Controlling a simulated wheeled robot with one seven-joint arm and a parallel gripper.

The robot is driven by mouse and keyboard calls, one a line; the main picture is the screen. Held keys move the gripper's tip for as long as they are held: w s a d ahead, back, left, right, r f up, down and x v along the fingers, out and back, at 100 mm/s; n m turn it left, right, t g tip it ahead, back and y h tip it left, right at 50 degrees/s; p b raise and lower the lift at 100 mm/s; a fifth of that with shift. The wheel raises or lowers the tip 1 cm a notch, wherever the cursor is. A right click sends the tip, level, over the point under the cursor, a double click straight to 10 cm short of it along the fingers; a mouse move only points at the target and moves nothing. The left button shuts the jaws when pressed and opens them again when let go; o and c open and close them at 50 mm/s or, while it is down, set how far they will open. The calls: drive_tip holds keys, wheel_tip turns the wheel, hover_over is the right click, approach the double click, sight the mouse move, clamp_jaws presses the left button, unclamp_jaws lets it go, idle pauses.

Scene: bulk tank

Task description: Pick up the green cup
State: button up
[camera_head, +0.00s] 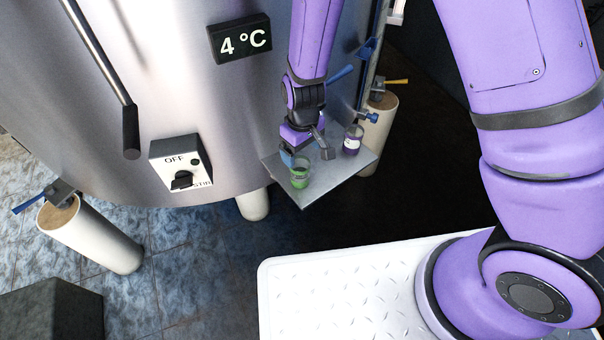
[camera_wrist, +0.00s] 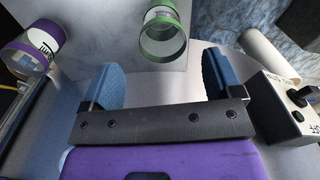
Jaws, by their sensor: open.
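The green cup (camera_head: 300,176) is a small clear cup with green bands, standing on a grey metal shelf (camera_head: 335,180) fixed to the tank's side. In the wrist view the green cup (camera_wrist: 163,36) lies ahead of my gripper, near the middle between the two fingers and beyond their tips. My gripper (camera_head: 305,155) is close to the cup in the head view. In the wrist view my gripper (camera_wrist: 162,78) shows two blue fingers wide apart with nothing between them.
A purple-banded cup (camera_head: 352,140) stands on the same shelf, behind and right of the green one; it also shows in the wrist view (camera_wrist: 32,50). The tank wall (camera_head: 220,110) rises behind, with a switch box (camera_head: 181,163). White legs (camera_head: 380,120) stand nearby.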

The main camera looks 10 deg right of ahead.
sight(300, 173)
drive_tip(key=shift+s+a+f, duration=0.1)
drive_tip(key=shift+a+f, duration=0.05)
drive_tip(key=shift+f, duration=4.2)
drive_tip(key=c, duration=1)
